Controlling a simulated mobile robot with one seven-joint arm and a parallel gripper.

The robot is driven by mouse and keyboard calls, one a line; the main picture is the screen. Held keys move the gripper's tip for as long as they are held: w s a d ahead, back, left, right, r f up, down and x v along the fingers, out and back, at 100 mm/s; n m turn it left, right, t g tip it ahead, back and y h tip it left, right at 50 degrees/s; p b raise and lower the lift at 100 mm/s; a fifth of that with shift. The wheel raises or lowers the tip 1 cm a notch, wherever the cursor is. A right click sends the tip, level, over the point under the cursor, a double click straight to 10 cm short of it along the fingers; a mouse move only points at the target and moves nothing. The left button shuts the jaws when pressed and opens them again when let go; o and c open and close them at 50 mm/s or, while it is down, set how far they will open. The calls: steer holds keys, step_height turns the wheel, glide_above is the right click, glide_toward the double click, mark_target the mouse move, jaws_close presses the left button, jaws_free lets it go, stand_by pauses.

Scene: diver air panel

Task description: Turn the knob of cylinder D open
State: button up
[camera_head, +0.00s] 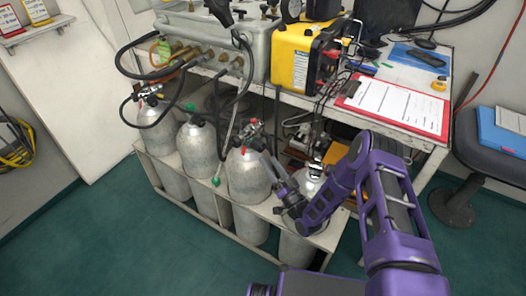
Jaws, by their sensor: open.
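Several grey cylinders stand in a row in a pale rack. No letters are readable on them, so I cannot tell for sure which is cylinder D. The rightmost cylinder (311,184) is partly hidden behind my purple arm. The cylinder left of it (247,178) has a valve (250,134) with dark and red parts on top. My gripper (267,158) is open, small in view, and points up and left beside that valve. I cannot tell whether it touches anything. No knob shows between the fingers.
Two more cylinders (197,146) (156,127) stand to the left, with black hoses looping above. A grey panel box (205,40) and a yellow unit (303,57) sit on the bench over the rack. A red clipboard (394,104) lies at right. The green floor (120,240) in front is clear.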

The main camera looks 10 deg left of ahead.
steer(key=v, duration=1)
steer(key=shift+s+d, duration=0.1)
